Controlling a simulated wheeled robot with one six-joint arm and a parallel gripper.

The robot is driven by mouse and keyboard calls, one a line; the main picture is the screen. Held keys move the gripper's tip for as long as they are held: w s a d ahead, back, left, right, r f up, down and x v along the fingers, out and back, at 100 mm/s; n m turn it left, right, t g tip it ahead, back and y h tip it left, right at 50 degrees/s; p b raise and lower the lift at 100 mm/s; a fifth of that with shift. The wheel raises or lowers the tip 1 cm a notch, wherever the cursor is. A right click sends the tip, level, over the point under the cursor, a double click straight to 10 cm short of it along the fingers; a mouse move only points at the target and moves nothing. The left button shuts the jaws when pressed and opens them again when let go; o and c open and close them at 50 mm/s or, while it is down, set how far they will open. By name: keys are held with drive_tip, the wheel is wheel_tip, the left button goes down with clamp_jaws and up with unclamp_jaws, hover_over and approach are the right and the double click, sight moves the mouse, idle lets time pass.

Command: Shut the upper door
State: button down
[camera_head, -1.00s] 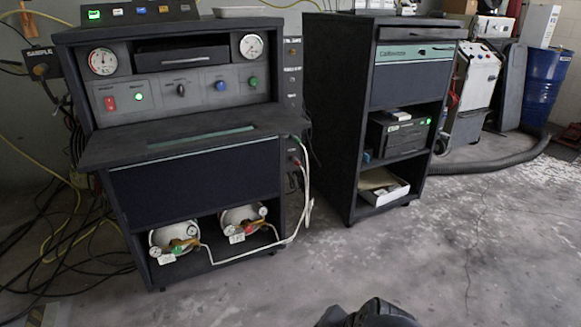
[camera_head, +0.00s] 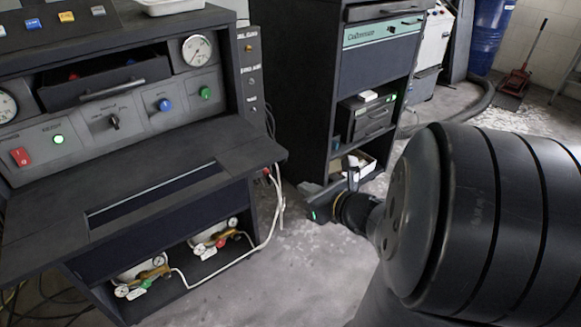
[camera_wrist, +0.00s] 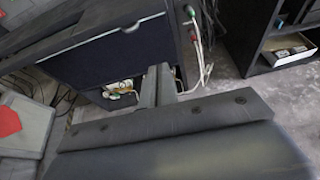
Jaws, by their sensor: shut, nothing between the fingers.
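The left dark cabinet has a fold-down door (camera_head: 150,170) lying out level, with a long slot in it, below the gauge and switch panel. I take this as the upper door; it stands open. Its edge also shows at the top left of the wrist view (camera_wrist: 70,32). Below it is a dark blue front panel (camera_wrist: 105,50) with a pale handle. My gripper (camera_head: 318,195) is right of the door's right corner, lower in the picture and apart from it. In the wrist view my gripper (camera_wrist: 157,72) is shut and empty, in front of the blue panel.
A drawer (camera_head: 95,85) with a bar handle sits above the switches. Gas regulators (camera_head: 210,240) fill the lower shelf, and a pale hose hangs at the cabinet's right side. A second cabinet (camera_head: 375,75) stands behind my gripper. The floor between is clear.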

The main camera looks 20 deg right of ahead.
drive_tip(key=b+x, duration=0.3)
drive_tip(key=x, duration=0.6)
drive_tip(key=r+p, duration=0.1)
drive_tip(key=r, duration=0.1)
drive_tip(key=r+p, duration=0.1)
drive_tip(key=shift+w+a+r, duration=0.15)
drive_tip(key=shift+w+r, duration=0.05)
drive_tip(key=shift+r, duration=0.2)
drive_tip(key=shift+r+p, duration=0.15)
drive_tip(key=shift+p, duration=0.4)
